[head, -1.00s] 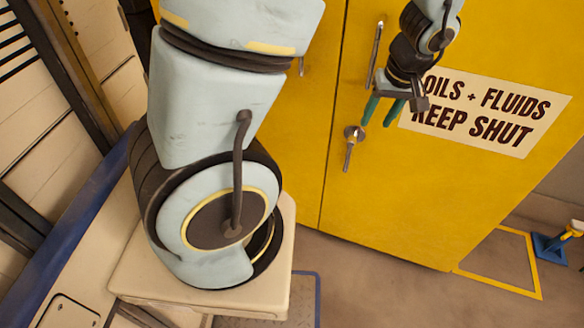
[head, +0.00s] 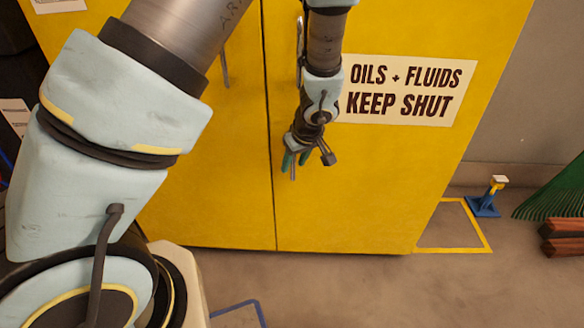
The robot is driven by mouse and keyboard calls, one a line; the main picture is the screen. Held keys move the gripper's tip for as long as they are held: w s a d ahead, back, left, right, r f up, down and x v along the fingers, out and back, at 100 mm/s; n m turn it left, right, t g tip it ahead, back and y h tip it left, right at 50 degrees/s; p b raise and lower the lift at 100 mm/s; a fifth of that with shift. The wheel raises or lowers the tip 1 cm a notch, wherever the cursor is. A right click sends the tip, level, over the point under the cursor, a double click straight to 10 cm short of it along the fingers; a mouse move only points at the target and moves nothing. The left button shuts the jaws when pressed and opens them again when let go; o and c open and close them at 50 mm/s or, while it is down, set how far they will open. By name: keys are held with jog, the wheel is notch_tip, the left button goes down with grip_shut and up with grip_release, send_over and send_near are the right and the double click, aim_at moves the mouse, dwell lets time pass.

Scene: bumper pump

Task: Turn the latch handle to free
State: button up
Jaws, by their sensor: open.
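The latch handle (head: 293,173) is on the right door of the yellow cabinet (head: 350,190), near the seam between the doors. Only the grey lower end of its lever shows, hanging about straight down. Its round base is hidden behind my gripper. My gripper (head: 296,162) is at the latch, pointing down, with its green fingers open, one on each side of the lever as seen from here. I cannot tell whether the fingers touch it.
A vertical pull handle (head: 300,40) is above the latch, partly behind my arm; another pull handle (head: 225,69) is on the left door. A sign (head: 405,90) is at right. On the floor at right are a blue stand (head: 484,206) and a yellow marked square (head: 488,240).

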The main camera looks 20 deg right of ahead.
jog(key=shift+x, duration=1.05)
grip_shut()
dwell(0.7)
